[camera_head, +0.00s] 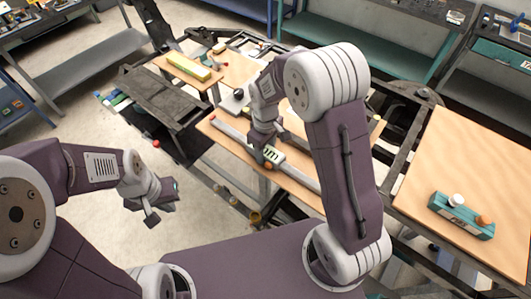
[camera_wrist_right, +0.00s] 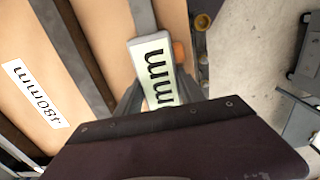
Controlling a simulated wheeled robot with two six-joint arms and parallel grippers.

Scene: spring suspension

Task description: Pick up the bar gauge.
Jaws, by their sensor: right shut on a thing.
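The bar gauge is a long grey bar (camera_head: 230,131) with a pale block lettered "mm" (camera_head: 273,155); it lies along a wooden board in the middle of the head view. The lettered block also shows in the right wrist view (camera_wrist_right: 153,62), with the grey bar behind it. My right gripper (camera_head: 264,142) is over the bar gauge and shut on it by the lettered block. Its fingers pass on both sides of the block in the wrist view. Whether the bar is clear of the board cannot be told. My left gripper (camera_head: 160,202) hangs over the floor at left, open and empty.
A label reading "180mm" (camera_wrist_right: 35,93) is on the wooden board (camera_wrist_right: 25,45). A teal block with white and orange knobs (camera_head: 462,216) sits on the right board (camera_head: 455,140). A yellow-green block (camera_head: 188,66) lies on the far board. Dark frame rails separate the boards.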

